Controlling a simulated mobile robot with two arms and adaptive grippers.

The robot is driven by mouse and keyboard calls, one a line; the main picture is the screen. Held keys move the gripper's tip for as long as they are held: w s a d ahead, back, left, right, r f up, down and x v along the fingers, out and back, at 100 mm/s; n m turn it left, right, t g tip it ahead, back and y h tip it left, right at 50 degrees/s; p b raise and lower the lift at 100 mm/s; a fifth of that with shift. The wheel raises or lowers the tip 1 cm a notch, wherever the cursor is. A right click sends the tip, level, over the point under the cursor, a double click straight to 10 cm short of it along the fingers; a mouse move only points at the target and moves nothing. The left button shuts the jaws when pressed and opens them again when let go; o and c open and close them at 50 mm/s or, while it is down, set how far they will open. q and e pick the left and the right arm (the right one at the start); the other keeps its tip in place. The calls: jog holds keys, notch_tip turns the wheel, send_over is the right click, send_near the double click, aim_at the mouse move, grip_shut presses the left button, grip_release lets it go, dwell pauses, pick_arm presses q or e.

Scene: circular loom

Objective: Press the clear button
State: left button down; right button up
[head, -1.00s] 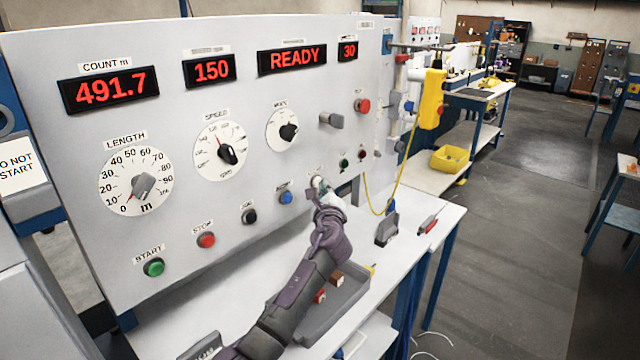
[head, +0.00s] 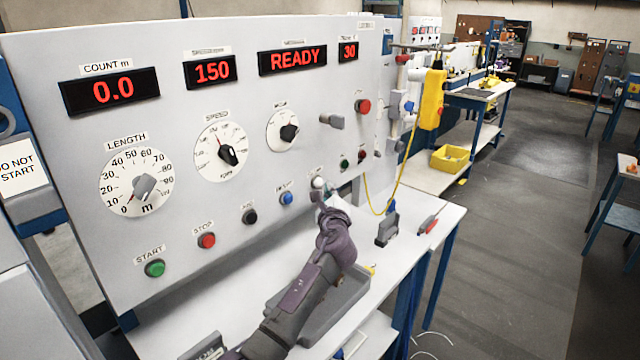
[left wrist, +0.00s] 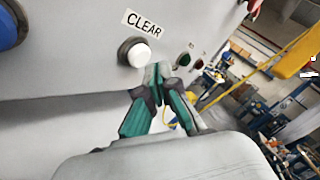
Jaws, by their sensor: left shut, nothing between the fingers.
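The clear button is a white round button (head: 318,183) low on the grey control panel (head: 240,100). In the left wrist view the white button (left wrist: 137,53) sits below a label reading CLEAR (left wrist: 143,23). My left gripper (head: 326,196) is shut and empty, just below and right of the button in the head view. In the left wrist view its fingertips (left wrist: 158,72) are to the right of the button, and a gap in the picture separates them. The count display (head: 112,91) reads 0.0. My right gripper is not in view.
A blue button (head: 286,198) is left of the white one, and a small green button (head: 344,164) is to its right. A grey tray (head: 335,305) lies under my left arm on the white bench (head: 225,300). A yellow pendant (head: 432,98) hangs at the right with its cable.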

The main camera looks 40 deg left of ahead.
pick_arm(q)
jog(key=shift+d, duration=0.15)
jog(key=d, duration=0.4)
jog(key=shift+s+d, duration=0.15)
jog(key=shift+d, duration=0.25)
dwell(1.2)
